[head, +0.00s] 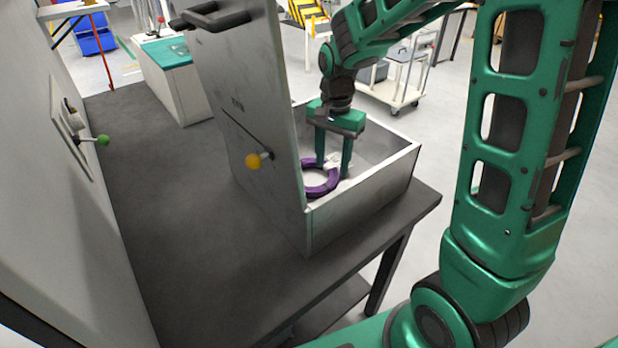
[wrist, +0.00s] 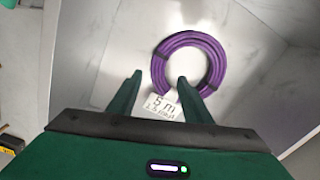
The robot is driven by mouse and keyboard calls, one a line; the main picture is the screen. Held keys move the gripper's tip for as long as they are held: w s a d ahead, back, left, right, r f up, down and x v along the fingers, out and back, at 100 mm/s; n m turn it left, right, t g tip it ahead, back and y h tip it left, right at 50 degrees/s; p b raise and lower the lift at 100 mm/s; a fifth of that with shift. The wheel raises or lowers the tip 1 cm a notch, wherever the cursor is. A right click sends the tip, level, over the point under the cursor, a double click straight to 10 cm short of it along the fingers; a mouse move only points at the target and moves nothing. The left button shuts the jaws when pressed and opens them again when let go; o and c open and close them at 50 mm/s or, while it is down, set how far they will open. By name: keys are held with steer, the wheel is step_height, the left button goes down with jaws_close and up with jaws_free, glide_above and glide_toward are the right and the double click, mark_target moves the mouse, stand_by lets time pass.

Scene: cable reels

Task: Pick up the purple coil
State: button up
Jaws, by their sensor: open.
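The purple coil (head: 329,179) lies flat on the floor of a grey-white open box (head: 362,210) on the dark table. The wrist view shows it as a ring (wrist: 213,43) with dark ties and a white tag (wrist: 164,106) reading "5 m". My gripper (head: 333,170) points down into the box with its fingers apart and empty. I cannot tell how high the fingertips are above the coil.
A tall grey panel (head: 240,100) with a black handle and a yellow knob (head: 253,161) stands at the box's left side and hides part of the coil. A green knob (head: 103,140) sticks out from the left wall. The dark table (head: 170,220) left of the panel is clear.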

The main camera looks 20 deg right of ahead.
mark_target(331, 181)
steer(key=shift+s+f, duration=0.2)
steer(key=shift+f, duration=1.15)
steer(key=shift+s+f, duration=0.15)
steer(key=shift+f, duration=1.2)
jaws_close()
